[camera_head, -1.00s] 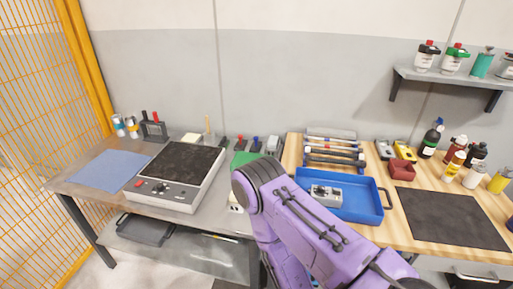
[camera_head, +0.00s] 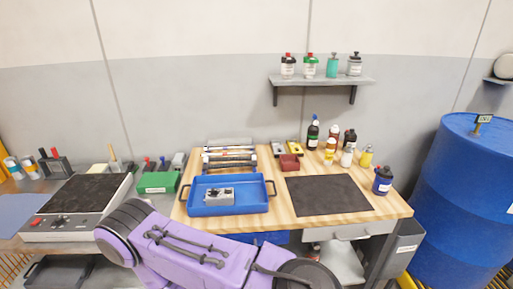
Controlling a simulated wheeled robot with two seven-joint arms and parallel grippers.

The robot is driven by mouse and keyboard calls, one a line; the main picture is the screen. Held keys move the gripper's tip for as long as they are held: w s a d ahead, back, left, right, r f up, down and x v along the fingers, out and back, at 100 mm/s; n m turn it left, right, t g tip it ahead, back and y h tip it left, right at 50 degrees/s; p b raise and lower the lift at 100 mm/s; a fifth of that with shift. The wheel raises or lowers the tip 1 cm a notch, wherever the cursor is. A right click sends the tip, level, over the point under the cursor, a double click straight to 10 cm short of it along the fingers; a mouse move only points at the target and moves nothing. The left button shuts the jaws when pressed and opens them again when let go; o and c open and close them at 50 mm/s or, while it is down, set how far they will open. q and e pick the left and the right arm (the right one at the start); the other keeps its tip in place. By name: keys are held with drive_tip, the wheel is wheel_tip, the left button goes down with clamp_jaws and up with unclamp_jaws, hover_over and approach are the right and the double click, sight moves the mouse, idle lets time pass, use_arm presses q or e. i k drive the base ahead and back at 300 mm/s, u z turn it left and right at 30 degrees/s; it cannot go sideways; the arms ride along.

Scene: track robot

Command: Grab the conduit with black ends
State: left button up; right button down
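Several conduits (camera_head: 230,157) lie side by side in a rack at the back of the wooden bench, behind the blue tray. Some have dark ends, but they are too small to tell apart with certainty. A purple arm of mine crosses the lower left of the view, in front of the bench. Neither of my grippers shows in the view.
The blue tray (camera_head: 262,190) holds a grey box (camera_head: 219,196). A dark mat (camera_head: 328,195) lies to its right, with several bottles (camera_head: 331,150) behind it. A hot plate (camera_head: 82,205) stands left. A blue barrel (camera_head: 465,190) stands at the far right.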

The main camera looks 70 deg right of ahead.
sight(205, 167)
drive_tip(key=k, duration=0.25)
drive_tip(key=z, duration=1.25)
